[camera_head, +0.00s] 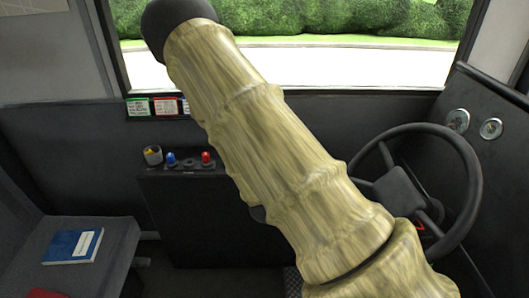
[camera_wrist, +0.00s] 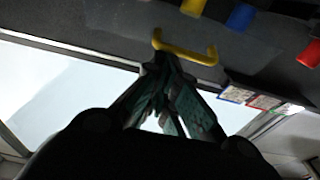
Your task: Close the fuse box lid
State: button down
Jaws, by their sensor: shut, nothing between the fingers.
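In the wrist view, a yellow handle (camera_wrist: 186,50) is on a dark surface near the top centre. It may belong to the fuse box lid, but I cannot tell. The lid's outline and the angle it stands at are not clear. My gripper (camera_wrist: 163,58) is shut and empty, its dark green fingertips overlapping the left part of the handle in the picture. I cannot tell whether they touch it. In the head view, my arm covers the middle, and neither my gripper nor the handle shows.
Yellow (camera_wrist: 194,6), blue (camera_wrist: 240,17) and red (camera_wrist: 309,54) pieces line the dark surface. A steering wheel (camera_head: 465,150) is right. A blue book (camera_head: 73,246) lies on the left seat.

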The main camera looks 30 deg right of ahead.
notch_tip(320, 180, down, 6)
jog(key=b, duration=0.3)
jog(key=shift+s+f, duration=0.2)
jog(key=shift+a, duration=0.1)
dwell(1.4)
